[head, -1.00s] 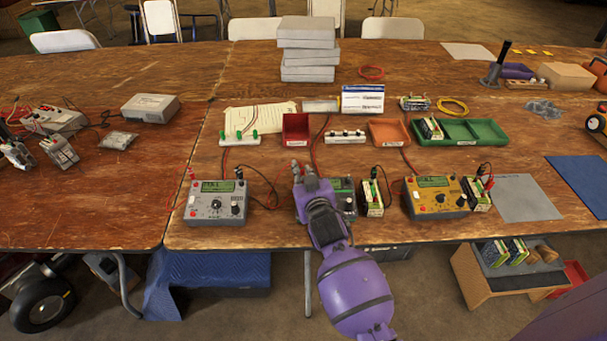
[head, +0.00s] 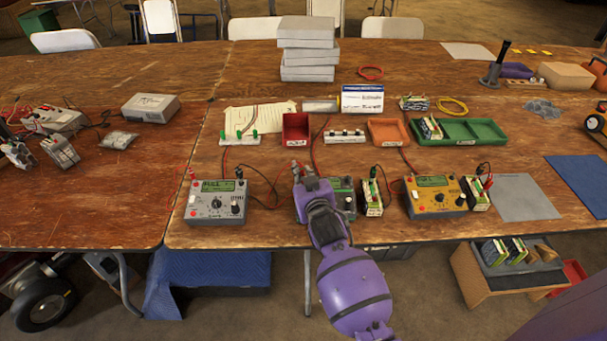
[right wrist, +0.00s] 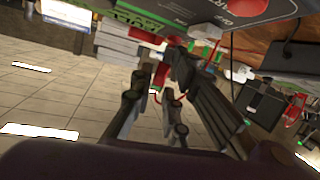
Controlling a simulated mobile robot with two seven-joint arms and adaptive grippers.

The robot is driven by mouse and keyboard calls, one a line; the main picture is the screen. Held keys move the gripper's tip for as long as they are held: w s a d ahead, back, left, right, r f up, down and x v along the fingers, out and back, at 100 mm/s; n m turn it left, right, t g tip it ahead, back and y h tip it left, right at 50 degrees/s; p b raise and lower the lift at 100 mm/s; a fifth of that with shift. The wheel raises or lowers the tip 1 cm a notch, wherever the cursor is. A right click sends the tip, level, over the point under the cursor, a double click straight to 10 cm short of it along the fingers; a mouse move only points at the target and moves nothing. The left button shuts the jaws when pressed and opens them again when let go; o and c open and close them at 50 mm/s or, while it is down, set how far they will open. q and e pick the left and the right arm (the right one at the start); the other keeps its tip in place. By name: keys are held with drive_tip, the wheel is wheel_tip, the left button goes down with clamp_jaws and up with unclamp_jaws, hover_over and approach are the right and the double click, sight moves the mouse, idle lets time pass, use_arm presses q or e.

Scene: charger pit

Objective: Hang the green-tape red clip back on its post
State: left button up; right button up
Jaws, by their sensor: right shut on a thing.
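My right gripper (head: 298,170) reaches in over the left side of the middle, green-faced charger (head: 345,196) and hides much of it. In the right wrist view the gripper (right wrist: 160,78) is shut on a small red clip (right wrist: 156,72) with a red wire by it. The fingers cover most of the clip, and I cannot make out its tape for certain. The charger's front (right wrist: 130,14), with its lit display, is close above the fingertips. I cannot tell whether the clip touches a post. My left gripper is not in view.
A grey charger (head: 217,203) stands to the left and a yellow one (head: 437,197) to the right, with leads around them. Behind are a red bin (head: 296,128), an orange tray (head: 388,131) and a green tray (head: 473,132).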

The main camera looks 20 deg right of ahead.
clamp_jaws()
idle(0.4)
drive_tip(key=o, duration=0.9)
unclamp_jaws()
drive_tip(key=shift+o, duration=1.2)
drive_tip(key=shift+r, duration=0.15)
